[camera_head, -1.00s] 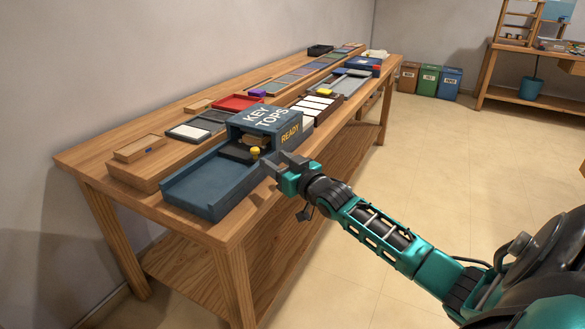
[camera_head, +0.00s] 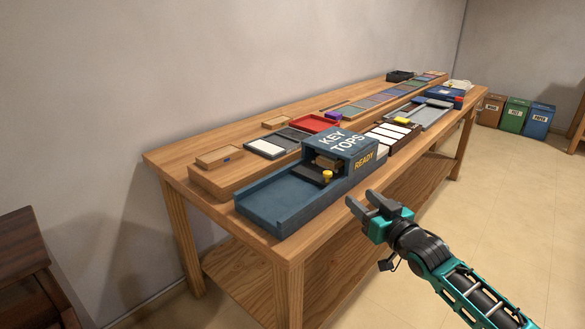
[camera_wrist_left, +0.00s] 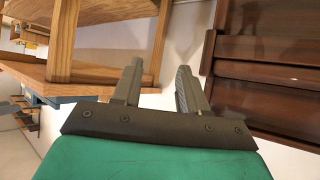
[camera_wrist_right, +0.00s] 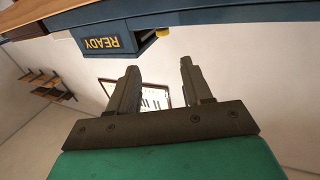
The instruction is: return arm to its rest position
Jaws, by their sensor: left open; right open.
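My right gripper (camera_head: 362,204) is open and empty in the head view, in front of the workbench's near edge and apart from the blue key tops box (camera_head: 338,146). In the right wrist view my right gripper (camera_wrist_right: 157,82) shows open fingers with nothing between them, the box's READY label (camera_wrist_right: 103,43) above them. My left gripper (camera_wrist_left: 157,78) is open and empty in the left wrist view, near the workbench leg (camera_wrist_left: 64,40) and a dark brown wooden piece of furniture (camera_wrist_left: 265,75). My left arm is not in the head view.
The wooden workbench (camera_head: 290,246) carries a red tray (camera_head: 314,123), white key tops (camera_head: 392,135) and other trays. Dark brown furniture (camera_head: 25,260) stands at the lower left. Coloured bins (camera_head: 515,114) stand at the far right. Floor (camera_head: 500,200) right of the bench is clear.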

